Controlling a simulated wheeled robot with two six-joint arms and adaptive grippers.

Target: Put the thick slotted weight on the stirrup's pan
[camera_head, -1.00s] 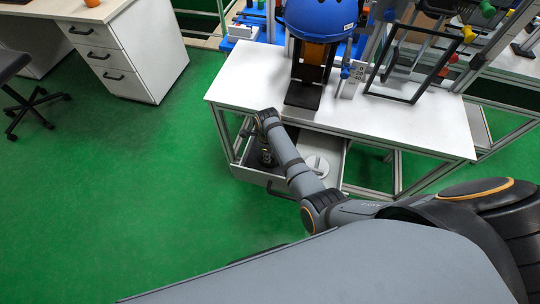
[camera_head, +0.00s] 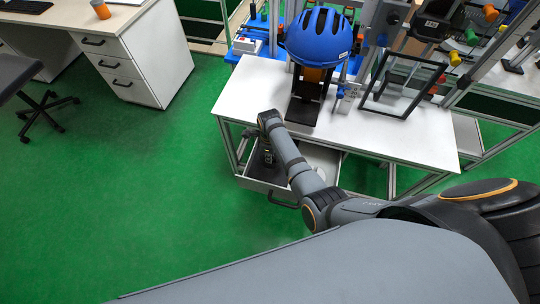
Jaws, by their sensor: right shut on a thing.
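My right gripper (camera_head: 268,157) points down at the left part of the open drawer (camera_head: 252,183) under the white table. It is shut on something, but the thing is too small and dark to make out. My right forearm crosses in front of the drawer and hides part of its inside. A pale thing (camera_head: 322,172) shows in part in the drawer, just right of the forearm. I cannot pick out the thick slotted weight or the stirrup's pan for certain. My left gripper is not in view.
A blue helmet (camera_head: 319,37) sits on a dark stand at the back of the white table (camera_head: 390,137). A black open frame (camera_head: 405,86) stands to its right, with metal profiles behind. A desk with drawers (camera_head: 137,62) and a chair (camera_head: 40,105) stand at the left. Green floor lies free between.

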